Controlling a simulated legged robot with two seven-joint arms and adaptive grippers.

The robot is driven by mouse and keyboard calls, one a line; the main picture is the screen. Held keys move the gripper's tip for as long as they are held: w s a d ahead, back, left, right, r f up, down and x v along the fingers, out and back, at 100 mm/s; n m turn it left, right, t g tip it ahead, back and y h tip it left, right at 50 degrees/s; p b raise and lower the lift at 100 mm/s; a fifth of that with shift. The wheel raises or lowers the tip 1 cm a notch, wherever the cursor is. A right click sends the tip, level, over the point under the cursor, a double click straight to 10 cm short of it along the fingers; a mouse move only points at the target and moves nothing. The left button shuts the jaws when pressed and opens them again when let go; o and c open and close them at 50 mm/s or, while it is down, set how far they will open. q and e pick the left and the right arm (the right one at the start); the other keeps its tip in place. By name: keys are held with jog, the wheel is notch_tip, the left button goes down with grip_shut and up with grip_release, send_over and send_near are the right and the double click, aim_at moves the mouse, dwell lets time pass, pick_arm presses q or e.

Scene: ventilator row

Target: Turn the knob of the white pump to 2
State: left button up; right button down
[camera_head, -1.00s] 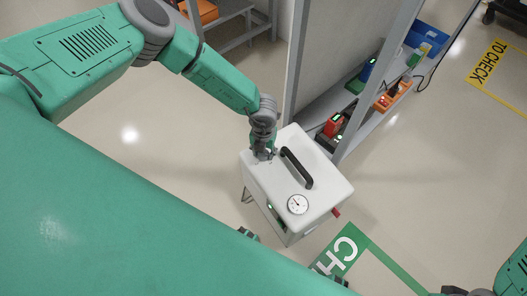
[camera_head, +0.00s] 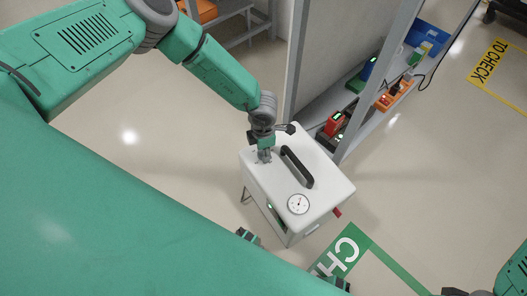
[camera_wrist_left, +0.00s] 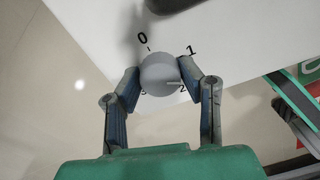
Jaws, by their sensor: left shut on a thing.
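The white pump (camera_head: 320,190) is a box with a black handle (camera_head: 297,167) and a round dial gauge (camera_head: 298,204) on its top. Its grey round knob (camera_wrist_left: 158,73) shows in the left wrist view, ringed by the black marks 0, 1, 2 and a partly hidden 3. A pale pointer line on the knob points to the lower right, at or close to the 2. My left gripper (camera_head: 264,157) reaches down to the back left corner of the pump top. In the wrist view its fingers (camera_wrist_left: 158,80) are shut on the knob's two sides.
A metal rack (camera_head: 340,150) stands behind the pump, with red, green and orange devices on its lower shelf. A green floor marking (camera_head: 370,247) lies at the front right. A yellow TO CHECK marking (camera_head: 485,62) is at the far right. The floor left of the pump is clear.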

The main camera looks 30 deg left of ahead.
pick_arm(q)
jog(key=m+b, duration=0.1)
jog(key=m, duration=0.3)
jog(key=shift+m, duration=0.3)
jog(key=shift+a+m, duration=0.1)
jog(key=shift+m, duration=1.9)
jog(key=o, duration=1.1)
jog(key=shift+o, duration=0.2)
notch_tip(320, 180, up, 12)
jog(key=shift+f, duration=0.1)
